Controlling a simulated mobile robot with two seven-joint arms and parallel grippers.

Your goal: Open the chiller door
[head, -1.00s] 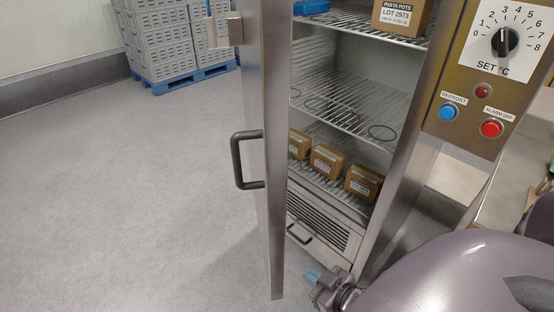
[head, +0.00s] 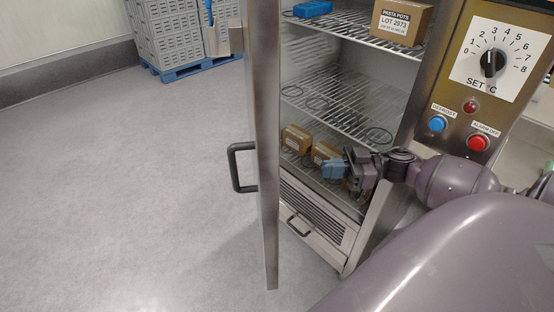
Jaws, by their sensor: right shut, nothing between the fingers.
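The chiller door (head: 265,150) stands wide open, seen nearly edge-on, with its dark handle (head: 237,167) on its left face. The open chiller cabinet shows wire shelves (head: 345,98) inside. My right gripper (head: 328,170) is shut and empty. It appears in front of the lower shelf, to the right of the door and apart from it, and hides part of the small boxes there. My left gripper is out of view.
Small brown boxes (head: 296,138) sit on the lower shelf. A larger carton (head: 402,20) and a blue item (head: 312,9) are on the top shelf. A control panel (head: 482,75) with a dial is at right. Grey crates (head: 178,35) stand on a blue pallet (head: 190,69). The floor at left is clear.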

